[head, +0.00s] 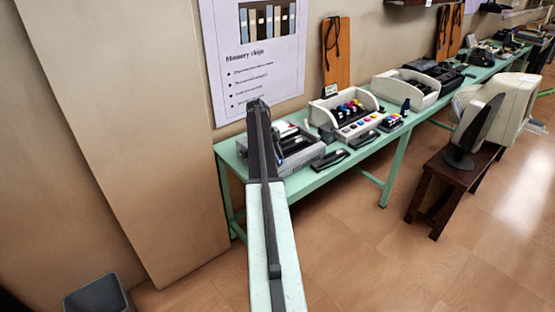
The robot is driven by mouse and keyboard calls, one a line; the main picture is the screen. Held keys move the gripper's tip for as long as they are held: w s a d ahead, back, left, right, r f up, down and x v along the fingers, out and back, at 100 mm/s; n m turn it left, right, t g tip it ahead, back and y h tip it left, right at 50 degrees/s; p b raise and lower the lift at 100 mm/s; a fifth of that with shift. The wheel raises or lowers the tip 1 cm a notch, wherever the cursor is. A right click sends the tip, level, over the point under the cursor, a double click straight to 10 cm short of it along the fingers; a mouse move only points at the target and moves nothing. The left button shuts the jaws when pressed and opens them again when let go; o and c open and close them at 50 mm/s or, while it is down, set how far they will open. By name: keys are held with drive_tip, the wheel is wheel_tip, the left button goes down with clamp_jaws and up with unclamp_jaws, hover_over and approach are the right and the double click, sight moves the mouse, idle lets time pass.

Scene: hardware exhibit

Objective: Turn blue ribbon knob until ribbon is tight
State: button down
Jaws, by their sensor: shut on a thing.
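My arm reaches up the middle of the head view to the left end of the green table. My gripper (259,106) is at the dark far end of the arm. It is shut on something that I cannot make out. A grey printer-like machine (299,151) stands on the table just to the right of the arm's dark end. The arm covers the machine's left side. I cannot pick out a blue knob or a ribbon.
The green table (329,174) runs to the back right. It bears black handheld items (330,160), a white machine with coloured parts (352,115) and more devices. A dark stool (450,182) holds a monitor (474,130). A grey bin (97,293) is at lower left. The floor at right is clear.

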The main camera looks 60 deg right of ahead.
drive_tip(key=shift+w, duration=0.2)
drive_tip(key=c, duration=1.1)
unclamp_jaws()
drive_tip(key=shift+s, duration=0.1)
drive_tip(key=p+v, duration=0.7)
drive_tip(key=v, duration=0.1)
drive_tip(key=shift+f, duration=0.1)
